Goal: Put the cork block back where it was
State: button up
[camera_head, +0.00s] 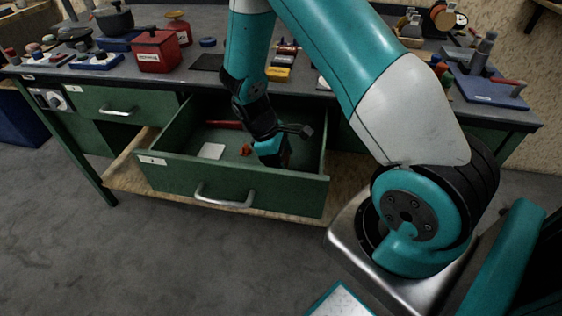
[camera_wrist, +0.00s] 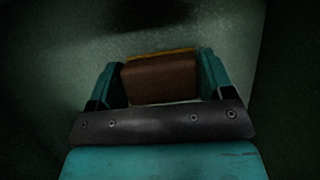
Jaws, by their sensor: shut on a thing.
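My gripper (camera_head: 272,155) reaches down into the open green drawer (camera_head: 237,190), on its right side. In the wrist view my gripper (camera_wrist: 162,85) is shut on a brown block (camera_wrist: 160,79), which fits the cork block and sits between the two teal fingers. A yellowish edge shows along the block's far side. In the head view the block is hidden behind my gripper and the drawer front. I cannot tell whether the block touches the drawer floor.
In the drawer lie a white card (camera_head: 211,151), a small orange-red piece (camera_head: 246,150) and a red tool (camera_head: 225,125) at the back. The workbench above holds a red box (camera_head: 157,50), a yellow block (camera_head: 278,74) and a blue board (camera_head: 485,88) at right.

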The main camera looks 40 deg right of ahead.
jog(key=shift+f, duration=0.35)
jog(key=shift+f, duration=0.1)
jog(key=o, duration=0.9)
jog(key=v, duration=1.2)
jog(key=s+a+r+t+y, duration=0.3)
jog(key=s+a+r, duration=0.4)
jog(key=a+r, duration=0.45)
jog(key=s+a+r+y, duration=0.2)
jog(key=s+a+r, duration=0.1)
jog(key=s, duration=0.3)
jog(key=s+a+r+y, duration=0.2)
jog(key=s+a+r, duration=0.1)
jog(key=s, duration=0.4)
jog(key=shift+a+r+m+t+p, duration=0.25)
jog(key=shift+a+m+t+p, duration=0.05)
jog(key=shift+p, duration=0.15)
